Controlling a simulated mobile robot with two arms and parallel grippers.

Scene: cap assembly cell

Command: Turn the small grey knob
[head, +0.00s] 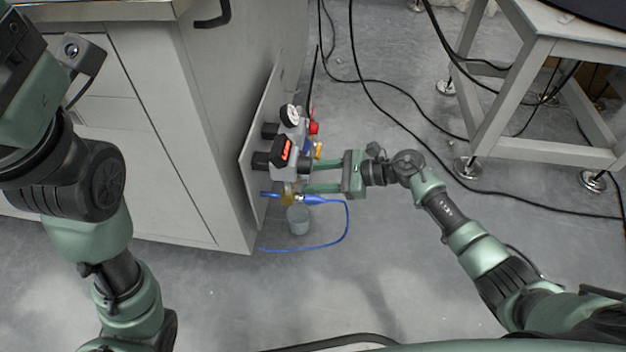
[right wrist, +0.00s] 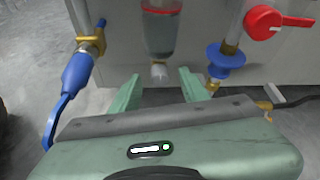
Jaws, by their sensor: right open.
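The small grey knob (right wrist: 158,70) is a short pale grey piece under a clear bowl (right wrist: 160,32) in the right wrist view. My right gripper (right wrist: 157,88) is open, one green finger on each side below the knob. The fingers look apart from it, and nothing is between them. In the head view my right gripper (head: 308,176) reaches in from the right at the air unit (head: 287,150) on the cabinet's side. The knob cannot be made out there. My left arm stands at the left; its gripper fingers do not show.
A blue hose fitting (right wrist: 80,72) is left of the fingers. A blue fitting (right wrist: 226,58) and red valve handle (right wrist: 280,22) are right. A blue hose (head: 346,225) loops below the unit, near a grey cup (head: 299,220). Black cables (head: 400,95) cross the floor.

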